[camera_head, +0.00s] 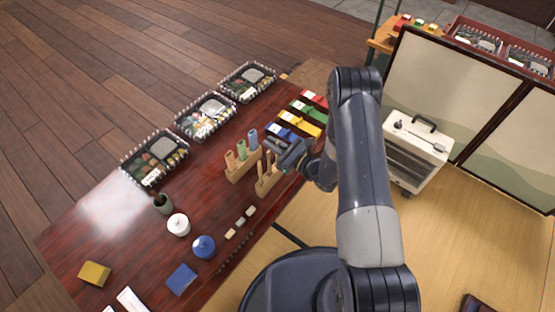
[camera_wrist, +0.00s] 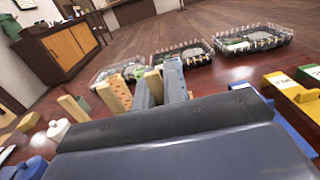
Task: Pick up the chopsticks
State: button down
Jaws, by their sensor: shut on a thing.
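A wooden stand (camera_head: 266,188) on the dark red table holds upright tan sticks, which look like the chopsticks (camera_head: 262,168). My gripper (camera_head: 273,150) is at the top of this stand's right end, reaching in from the right. In the wrist view, my gripper (camera_wrist: 163,92) is shut with tan wood showing between and beside its fingers, seemingly the chopsticks. The grip itself is partly hidden, and I cannot tell whether the held piece has left the stand.
Just behind is another stand (camera_head: 243,171) with orange, green and blue upright pieces. Colored boxes (camera_head: 300,123) lie to the right. Several lunch trays (camera_head: 205,117) line the far edge.

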notch_tip(320, 180, up, 18)
jog(key=p, duration=0.7)
jog(key=shift+r, duration=0.25)
dwell(0.7)
